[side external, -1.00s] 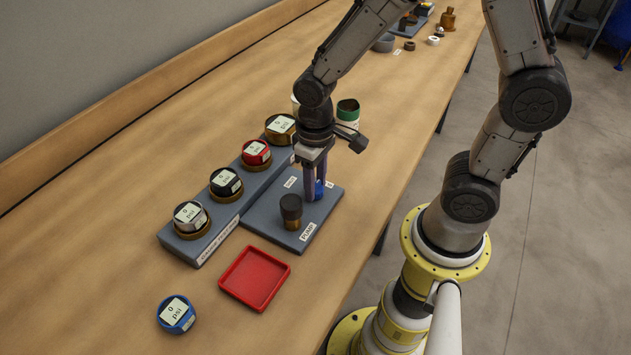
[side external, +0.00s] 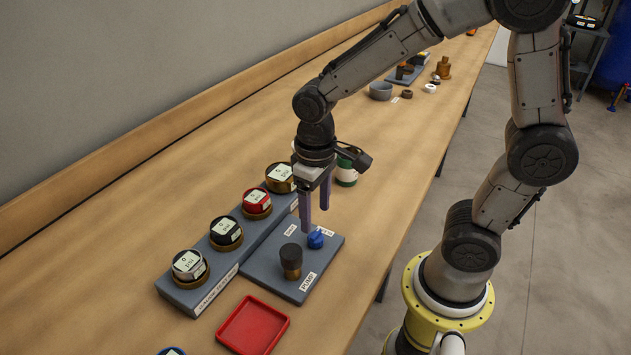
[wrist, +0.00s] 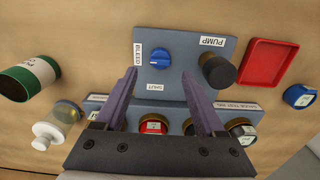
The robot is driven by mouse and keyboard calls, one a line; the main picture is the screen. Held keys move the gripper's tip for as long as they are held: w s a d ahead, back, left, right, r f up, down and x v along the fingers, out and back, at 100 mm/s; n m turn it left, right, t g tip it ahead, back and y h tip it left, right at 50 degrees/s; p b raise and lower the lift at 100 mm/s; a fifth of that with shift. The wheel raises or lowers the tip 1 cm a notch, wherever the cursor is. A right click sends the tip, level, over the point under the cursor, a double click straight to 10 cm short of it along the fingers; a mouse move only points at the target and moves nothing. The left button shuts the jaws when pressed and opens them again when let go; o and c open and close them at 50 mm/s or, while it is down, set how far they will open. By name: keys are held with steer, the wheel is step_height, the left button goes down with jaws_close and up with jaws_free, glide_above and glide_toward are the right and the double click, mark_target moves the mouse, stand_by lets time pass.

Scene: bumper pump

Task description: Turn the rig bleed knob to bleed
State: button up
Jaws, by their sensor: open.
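The blue bleed knob (side external: 315,239) stands on the grey rig plate (side external: 325,262). In the wrist view the knob (wrist: 159,56) has a pale pointer mark that appears to lie on the side toward the BLEED label (wrist: 138,53). A second label (wrist: 155,87), too small to read surely, sits below the knob. My gripper (side external: 315,217) is open and empty, above the knob and clear of it. In the wrist view its fingers (wrist: 159,75) are spread wide, with the knob just beyond the tips.
The dark-topped pump knob (side external: 291,258) stands beside the bleed knob. A gauge rack (side external: 215,270) with several gauges runs along the plate. A red tray (side external: 252,325) lies in front. A green-and-white can (side external: 347,172) stands behind my gripper. Bare table lies to the left.

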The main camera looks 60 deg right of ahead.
mark_target(316, 232)
step_height(316, 232, up, 8)
steer(key=shift+f, duration=0.2)
steer(key=s+d+r+t, duration=0.1)
steer(key=s+r+t, duration=0.1)
steer(key=s, duration=0.3)
steer(key=s+d+r+t, duration=0.1)
steer(key=s+d+t, duration=0.1)
steer(key=s, duration=0.3)
steer(key=shift+s+d+r+t, duration=0.15)
steer(key=shift+s+r+t, duration=0.2)
steer(key=shift+t, duration=0.45)
